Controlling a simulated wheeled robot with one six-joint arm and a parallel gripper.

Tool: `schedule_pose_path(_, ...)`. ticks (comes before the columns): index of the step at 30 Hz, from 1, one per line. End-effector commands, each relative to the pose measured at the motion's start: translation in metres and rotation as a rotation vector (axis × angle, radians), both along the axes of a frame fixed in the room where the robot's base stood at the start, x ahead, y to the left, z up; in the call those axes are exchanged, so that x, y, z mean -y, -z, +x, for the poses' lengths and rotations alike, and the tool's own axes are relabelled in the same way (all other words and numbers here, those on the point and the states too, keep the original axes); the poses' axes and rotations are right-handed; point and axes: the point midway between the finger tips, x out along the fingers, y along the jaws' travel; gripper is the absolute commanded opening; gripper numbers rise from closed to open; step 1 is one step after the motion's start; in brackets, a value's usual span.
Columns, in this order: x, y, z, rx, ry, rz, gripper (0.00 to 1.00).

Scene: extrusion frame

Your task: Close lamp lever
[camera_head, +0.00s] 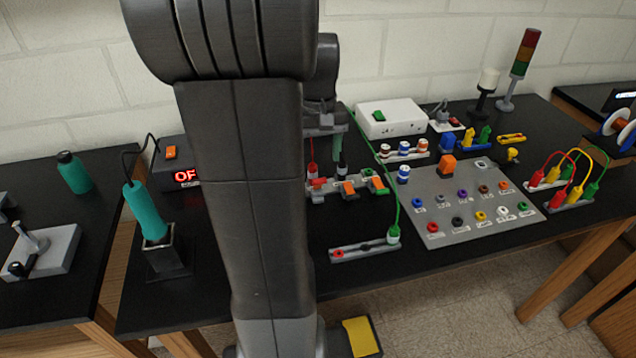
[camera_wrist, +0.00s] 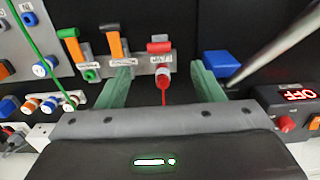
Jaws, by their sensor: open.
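A terminal block (camera_wrist: 120,63) has a row of levers. It shows in the wrist view near the top middle and in the head view (camera_head: 330,197) right of my arm. It has an orange lever (camera_wrist: 115,45) in the middle, another orange lever (camera_wrist: 70,43) to the left and a red lever (camera_wrist: 158,47) to the right. The small labels are too blurred to tell which is the lamp lever. My gripper (camera_wrist: 162,70) is open, its green fingers apart on either side of a red plug (camera_wrist: 162,77) with a red cable. My arm hides part of the bench in the head view.
A green cable (camera_head: 390,165) runs down right of the block to a strip (camera_head: 365,250). A grey button panel (camera_head: 470,210) lies to the right. A box with an OFF display (camera_head: 180,178) and a teal-handled tool in a stand (camera_head: 165,258) are left of my arm.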

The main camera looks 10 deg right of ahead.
Motion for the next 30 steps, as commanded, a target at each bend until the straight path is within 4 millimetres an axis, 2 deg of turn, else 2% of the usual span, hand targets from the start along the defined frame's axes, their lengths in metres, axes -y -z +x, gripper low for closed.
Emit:
schedule_pose_path(1, 0.0, 0.012, -0.001, -0.005, 0.0, 0.001, 0.61)
schedule_pose_path(6, 0.0, 0.049, -0.001, -0.005, 0.0, 0.001, 0.61)
schedule_pose_path(12, 0.0, 0.079, -0.001, -0.003, 0.0, 0.001, 0.61)
schedule_pose_path(18, 0.0, 0.091, 0.0, 0.0, 0.0, 0.0, 0.61)
schedule_pose_path(26, 0.0, 0.092, 0.0, 0.001, 0.0, 0.0, 0.61)
schedule_pose_path(30, 0.0, 0.092, 0.0, 0.001, 0.0, 0.0, 0.35)
